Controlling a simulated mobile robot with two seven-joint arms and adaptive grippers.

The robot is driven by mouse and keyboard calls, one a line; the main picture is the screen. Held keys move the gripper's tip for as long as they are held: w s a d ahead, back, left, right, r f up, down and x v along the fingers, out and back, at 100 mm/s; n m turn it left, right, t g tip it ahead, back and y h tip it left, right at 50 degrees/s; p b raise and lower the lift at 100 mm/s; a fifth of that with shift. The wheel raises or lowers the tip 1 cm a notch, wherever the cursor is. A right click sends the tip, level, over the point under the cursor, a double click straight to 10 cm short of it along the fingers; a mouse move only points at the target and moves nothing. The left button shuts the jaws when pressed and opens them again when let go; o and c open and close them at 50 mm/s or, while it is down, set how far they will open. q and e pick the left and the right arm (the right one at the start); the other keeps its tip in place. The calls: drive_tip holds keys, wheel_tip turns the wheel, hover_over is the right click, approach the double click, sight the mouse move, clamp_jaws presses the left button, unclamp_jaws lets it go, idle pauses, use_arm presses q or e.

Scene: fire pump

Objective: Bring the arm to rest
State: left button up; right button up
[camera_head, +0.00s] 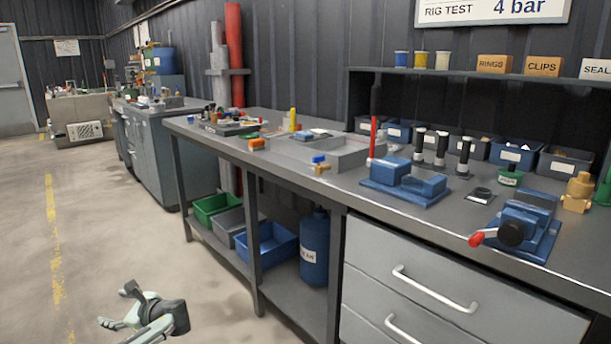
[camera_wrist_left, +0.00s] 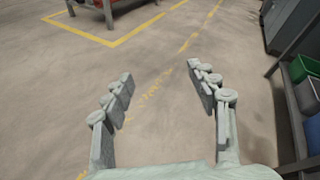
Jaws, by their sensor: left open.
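My left gripper (camera_head: 122,306) is low in the head view at the lower left, over the bare floor and left of the workbench. My right gripper is not seen in either view.
The workbench (camera_head: 300,180) runs along the right with a blue pump body (camera_head: 405,180) and a vise (camera_head: 520,225) on top. Bins (camera_head: 268,245) and a blue cylinder (camera_head: 314,250) stand on its lower shelf. The concrete floor (camera_head: 110,220) at left is clear.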

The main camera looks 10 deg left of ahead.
use_arm(q)
drive_tip(key=s+d+f+n+h, duration=0.2)
drive_tip(key=s+d+f, duration=0.1)
drive_tip(key=s+f, duration=0.4)
drive_tip(key=s+d+f+n+h, duration=0.25)
drive_tip(key=s+f, duration=0.25)
drive_tip(key=f, duration=0.4)
drive_tip(key=s+d+f+n+h, duration=0.2)
drive_tip(key=s+f+n, duration=0.2)
drive_tip(key=s, duration=0.5)
drive_tip(key=s+d+f+n+h, duration=0.2)
drive_tip(key=s+f+n+h, duration=0.15)
drive_tip(key=s, duration=0.45)
drive_tip(key=s+d+f+n+h, duration=0.1)
drive_tip(key=d+f, duration=0.3)
drive_tip(key=d, duration=0.7)
drive_tip(key=s+d+f+n+h, duration=0.1)
drive_tip(key=s+d+f+h, duration=0.1)
drive_tip(key=d, duration=0.9)
drive_tip(key=shift+s+f+g, duration=0.3)
drive_tip(key=shift+s+f, duration=0.35)
drive_tip(key=shift+f, duration=0.3)
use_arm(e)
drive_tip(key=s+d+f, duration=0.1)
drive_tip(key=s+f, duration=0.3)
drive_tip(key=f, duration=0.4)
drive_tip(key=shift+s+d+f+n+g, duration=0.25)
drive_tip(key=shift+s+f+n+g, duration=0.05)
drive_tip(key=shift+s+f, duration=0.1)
